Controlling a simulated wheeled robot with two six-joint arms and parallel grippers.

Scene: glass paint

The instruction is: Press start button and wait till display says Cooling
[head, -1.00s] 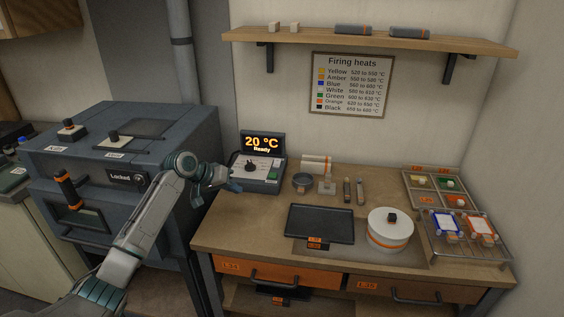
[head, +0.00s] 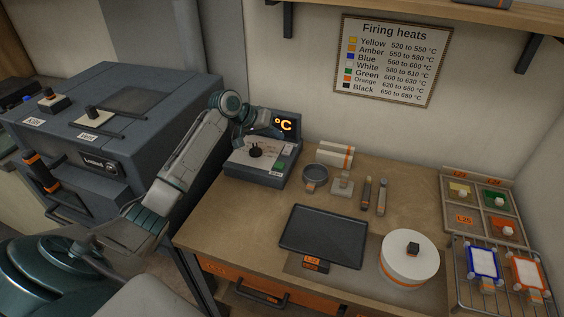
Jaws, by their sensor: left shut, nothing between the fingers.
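The controller box (head: 240,170) stands at the left back of the bench, with a black dial (head: 255,152) and a green button (head: 280,166) on its sloped face. Its display (head: 287,124) shows "°C" in orange; the rest of the text is hidden behind my left arm. My left gripper (head: 246,126) is shut and empty, in front of the display's left part and above the box face. It appears apart from the green button, which lies to its lower right. My right gripper is out of view.
The blue-grey kiln (head: 150,85), its panel reading "Locked" (head: 97,162), stands left of the bench. A black tray (head: 324,237), a white round pot (head: 409,255) and a wire rack (head: 462,288) occupy the bench. A firing heats chart (head: 392,60) hangs behind.

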